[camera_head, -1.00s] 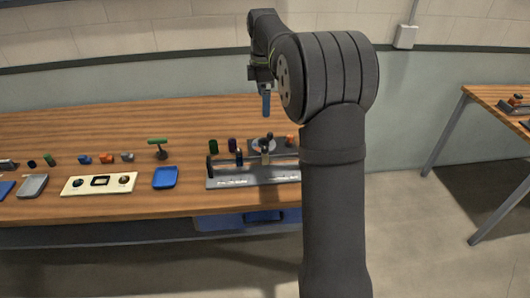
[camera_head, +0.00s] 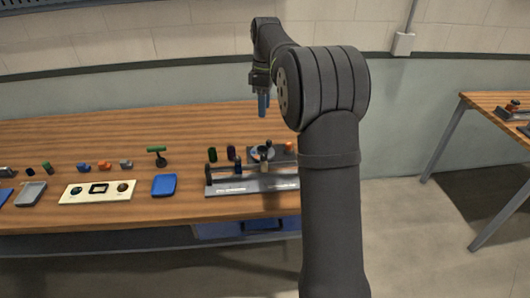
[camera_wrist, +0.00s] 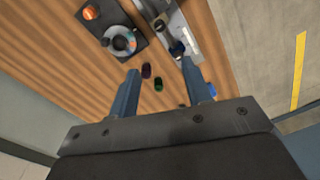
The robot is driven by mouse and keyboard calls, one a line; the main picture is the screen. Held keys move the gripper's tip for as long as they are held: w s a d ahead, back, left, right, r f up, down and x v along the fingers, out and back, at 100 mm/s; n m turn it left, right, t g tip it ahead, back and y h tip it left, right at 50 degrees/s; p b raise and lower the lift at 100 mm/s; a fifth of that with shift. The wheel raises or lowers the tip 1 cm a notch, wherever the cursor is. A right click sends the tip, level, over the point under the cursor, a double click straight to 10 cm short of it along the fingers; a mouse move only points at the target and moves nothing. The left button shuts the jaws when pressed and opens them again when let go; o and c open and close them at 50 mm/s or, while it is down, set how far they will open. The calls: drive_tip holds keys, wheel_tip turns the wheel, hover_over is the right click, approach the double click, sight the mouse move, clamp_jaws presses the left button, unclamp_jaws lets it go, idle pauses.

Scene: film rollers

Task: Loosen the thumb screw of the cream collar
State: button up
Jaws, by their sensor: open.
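My gripper (camera_head: 263,104) is open and empty, hanging above the back of the wooden bench. In the wrist view its two blue fingers (camera_wrist: 160,68) are spread apart, pointing toward the rollers and fixture below. A grey fixture with a rail (camera_head: 230,190) stands at the bench's right front, partly hidden by my arm. Small upright parts stand on it, one dark blue (camera_head: 238,166) and one tan (camera_head: 264,165). The tan one may be the cream collar, but it is too small to be sure. I cannot make out its thumb screw.
A dark plate with a grey disc (camera_wrist: 120,43) and orange knob (camera_wrist: 90,13) lies beside the fixture. Green (camera_head: 213,154) and purple (camera_head: 231,152) rollers stand near it. A blue tray (camera_head: 164,186), cream panel (camera_head: 97,196) and green-handled tool (camera_head: 158,151) are to the left.

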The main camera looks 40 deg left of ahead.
sight(264, 156)
drive_tip(key=w+f+m+g, duration=0.2)
drive_tip(key=w+m+g, duration=0.35)
drive_tip(key=m, duration=1.75)
drive_tip(key=shift+t, duration=0.85)
drive_tip(key=x, duration=1.7)
drive_tip(key=shift+w+d+f, duration=0.1)
drive_tip(key=shift+w, duration=0.3)
clamp_jaws()
